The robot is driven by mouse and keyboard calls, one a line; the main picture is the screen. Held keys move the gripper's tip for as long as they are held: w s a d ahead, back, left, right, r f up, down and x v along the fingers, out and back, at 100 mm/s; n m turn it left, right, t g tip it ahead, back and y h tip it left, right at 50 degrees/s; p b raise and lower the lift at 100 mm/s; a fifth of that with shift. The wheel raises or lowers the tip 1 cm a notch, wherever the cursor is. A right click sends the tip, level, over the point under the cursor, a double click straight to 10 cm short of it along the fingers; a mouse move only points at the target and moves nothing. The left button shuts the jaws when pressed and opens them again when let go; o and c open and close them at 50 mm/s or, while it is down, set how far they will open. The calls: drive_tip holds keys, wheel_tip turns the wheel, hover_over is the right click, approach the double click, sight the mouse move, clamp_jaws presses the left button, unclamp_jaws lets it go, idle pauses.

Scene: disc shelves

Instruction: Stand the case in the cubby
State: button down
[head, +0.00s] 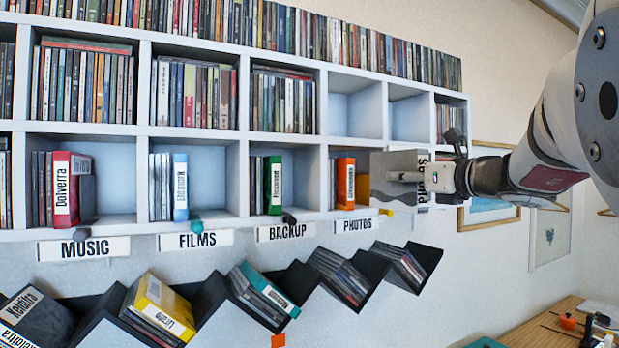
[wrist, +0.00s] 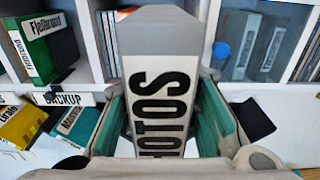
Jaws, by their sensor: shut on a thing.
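A grey case (wrist: 160,75) with a white spine label reading PHOTOS is gripped upright in the wrist view. My gripper (wrist: 165,118) is shut on it, with teal pads on both sides. In the head view the case (head: 392,165) is held in front of the lower shelf row, by the right side of the cubby (head: 341,221) above the PHOTOS sign (head: 357,225). An orange case (head: 345,183) stands in that cubby, and a yellow block shows beside it. The case hides the cubby's right part. I cannot tell whether the case's far end is inside.
A green case (head: 273,185) stands in the BACKUP cubby; it also shows in the wrist view (wrist: 45,45). Filled cubbies lie to the left. Tilted black racks (head: 375,268) with cases hang below. Two upper cubbies (head: 355,108) look empty. A wooden desk is at lower right.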

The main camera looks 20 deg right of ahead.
idle(0.4)
drive_tip(key=shift+w+a+f+b, duration=0.1)
drive_tip(key=shift+w+a+b, duration=0.7)
drive_tip(key=shift+w, duration=2)
drive_tip(key=shift+w+a+f+b, duration=0.1)
drive_tip(key=shift+w+a+b, duration=0.25)
drive_tip(key=shift+w+b, duration=1.65)
drive_tip(key=shift+w+a+f+b, duration=0.1)
drive_tip(key=shift+w+a+b, duration=0.3)
drive_tip(key=shift+w, duration=3.15)
drive_tip(key=shift+s+a+f+p, duration=0.1)
drive_tip(key=shift+f+p, duration=0.05)
drive_tip(key=shift+p, duration=0.15)
drive_tip(key=c, duration=1.2)
unclamp_jaws()
drive_tip(key=shift+s, duration=0.1)
drive_tip(key=s+d, duration=0.1)
drive_tip(key=s, duration=0.6)
drive_tip(key=s+d, duration=0.1)
drive_tip(key=s, duration=0.3)
drive_tip(key=shift+s+d, duration=0.3)
drive_tip(key=shift+s, duration=0.05)
